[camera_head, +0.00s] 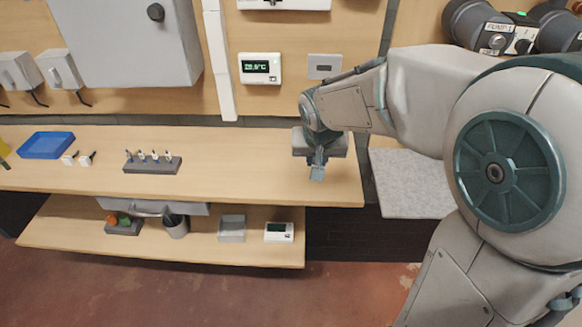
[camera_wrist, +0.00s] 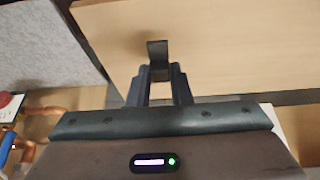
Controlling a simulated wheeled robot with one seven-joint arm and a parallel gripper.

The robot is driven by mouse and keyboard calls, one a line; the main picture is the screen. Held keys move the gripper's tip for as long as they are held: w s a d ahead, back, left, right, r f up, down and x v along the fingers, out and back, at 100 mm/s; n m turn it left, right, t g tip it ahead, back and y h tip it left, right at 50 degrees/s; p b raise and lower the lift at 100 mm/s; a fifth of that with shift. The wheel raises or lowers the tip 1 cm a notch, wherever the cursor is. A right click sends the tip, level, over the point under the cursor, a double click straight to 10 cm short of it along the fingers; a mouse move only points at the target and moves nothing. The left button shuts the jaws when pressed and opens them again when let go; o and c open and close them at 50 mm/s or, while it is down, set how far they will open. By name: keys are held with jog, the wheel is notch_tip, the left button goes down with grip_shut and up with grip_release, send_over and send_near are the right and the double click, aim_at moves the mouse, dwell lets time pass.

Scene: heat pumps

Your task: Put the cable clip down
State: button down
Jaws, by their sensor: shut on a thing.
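My gripper (camera_head: 317,160) hangs over the right end of the wooden workbench (camera_head: 240,187). In the wrist view my gripper (camera_wrist: 160,74) has its fingers close together, shut on a small dark piece, which I take to be the cable clip (camera_wrist: 157,48). The clip sticks out past the fingertips against the bare bench top. Its lower part is hidden between the fingers. In the head view the clip cannot be told apart from the fingertips. The gap between clip and bench is hard to judge.
A dark rack (camera_head: 152,166) with several small parts and a blue tray (camera_head: 47,145) stand further left. Two small white parts (camera_head: 70,158) lie between them. The bench between rack and gripper is clear. A grey speckled panel (camera_head: 411,184) lies right of the bench end.

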send_over(291, 174)
jog(key=s, duration=0.2)
jog(key=f, duration=0.5)
jog(key=shift+w+p, duration=0.25)
jog(key=shift+p, duration=0.1)
jog(key=shift+f, duration=2.05)
jog(key=c, duration=1.3)
grip_release()
jog(key=v, duration=1.2)
jog(key=s+d+g, duration=0.1)
jog(key=s+d, duration=1.5)
jog(key=s, duration=0.4)
jog(key=shift+s+g+b, duration=0.2)
jog(key=shift+g+b, duration=0.1)
